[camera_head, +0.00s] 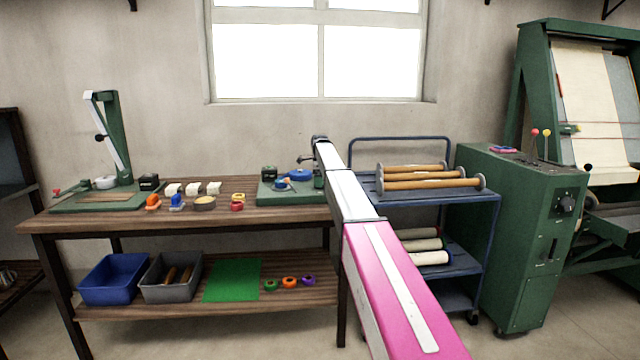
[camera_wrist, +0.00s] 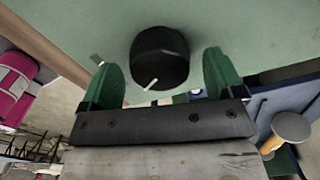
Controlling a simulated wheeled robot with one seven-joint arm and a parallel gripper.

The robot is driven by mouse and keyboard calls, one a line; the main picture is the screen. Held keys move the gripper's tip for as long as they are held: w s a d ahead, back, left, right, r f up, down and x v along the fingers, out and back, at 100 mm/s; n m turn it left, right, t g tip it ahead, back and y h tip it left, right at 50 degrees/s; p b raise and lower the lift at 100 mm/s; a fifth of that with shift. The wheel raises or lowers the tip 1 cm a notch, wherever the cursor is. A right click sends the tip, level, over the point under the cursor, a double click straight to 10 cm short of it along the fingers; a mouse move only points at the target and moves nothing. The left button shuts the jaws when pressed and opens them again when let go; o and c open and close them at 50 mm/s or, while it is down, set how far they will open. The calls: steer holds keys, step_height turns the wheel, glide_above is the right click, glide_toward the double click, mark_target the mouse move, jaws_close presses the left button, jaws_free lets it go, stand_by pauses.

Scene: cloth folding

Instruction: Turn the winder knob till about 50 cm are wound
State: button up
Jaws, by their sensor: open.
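The black winder knob (camera_wrist: 158,55) stands on a green surface (camera_wrist: 85,25) in the wrist view. A short white line on the knob's lower rim points down and left, and a small white mark sits on the green surface to its left. My gripper (camera_wrist: 164,70) is open, with one green finger on each side of the knob. A gap shows by the left finger; whether the right one touches I cannot tell. In the head view the green winder base (camera_head: 265,190) with a blue disc (camera_head: 300,175) is on the table's right end, partly behind my arm.
The wooden table (camera_head: 120,215) holds small coloured tools and white blocks left of the winder. A blue cart (camera_head: 490,200) with wooden bobbins (camera_head: 430,183) stands close on the right. Beyond it are a green cabinet (camera_head: 540,230) and a loom. The wall and window are behind.

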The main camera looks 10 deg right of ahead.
step_height(320, 180, up, 10)
steer(key=shift+f, duration=0.15)
stand_by(0.4)
